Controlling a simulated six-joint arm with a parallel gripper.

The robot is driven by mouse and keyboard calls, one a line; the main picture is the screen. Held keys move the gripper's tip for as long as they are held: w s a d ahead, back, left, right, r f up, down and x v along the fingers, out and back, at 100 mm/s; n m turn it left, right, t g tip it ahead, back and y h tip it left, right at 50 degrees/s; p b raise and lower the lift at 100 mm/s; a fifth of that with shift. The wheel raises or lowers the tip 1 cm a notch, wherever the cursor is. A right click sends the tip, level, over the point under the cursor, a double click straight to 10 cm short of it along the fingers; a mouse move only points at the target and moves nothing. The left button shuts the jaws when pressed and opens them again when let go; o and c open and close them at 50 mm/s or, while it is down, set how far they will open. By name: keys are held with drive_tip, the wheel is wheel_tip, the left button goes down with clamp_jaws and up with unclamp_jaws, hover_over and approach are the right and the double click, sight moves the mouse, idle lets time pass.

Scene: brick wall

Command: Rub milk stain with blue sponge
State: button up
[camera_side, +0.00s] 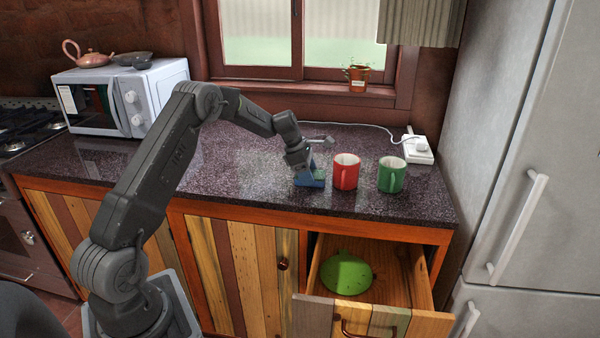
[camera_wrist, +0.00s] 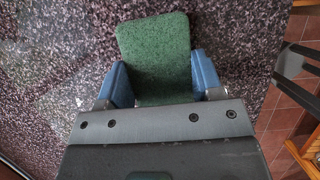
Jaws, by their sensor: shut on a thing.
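My gripper (camera_wrist: 163,82) is shut on the sponge (camera_wrist: 155,50), whose green face shows between the two blue jaw pieces in the wrist view. In the side view the sponge (camera_side: 312,168) is at the end of my arm, low over the dark speckled countertop (camera_side: 250,165), left of the red mug. I cannot tell whether it touches the counter. Its blue part is hard to tell from the blue jaws. Pale patches (camera_wrist: 35,75) show on the counter at the left of the wrist view; I cannot tell whether they are milk or reflections.
A red mug (camera_side: 346,172) and a green mug (camera_side: 391,175) stand right of my gripper. A white socket box (camera_side: 417,150) with a cable is behind them. A microwave (camera_side: 120,97) stands at left. Below, an open drawer (camera_side: 395,275) holds a green round item (camera_side: 346,274).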

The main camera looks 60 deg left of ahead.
sight(286, 179)
drive_tip(key=s+a, duration=0.5)
drive_tip(key=shift+s+a+f, duration=0.1)
drive_tip(key=shift+s+a, duration=0.25)
wheel_tip(286, 179, up, 8)
idle(0.7)
idle(0.5)
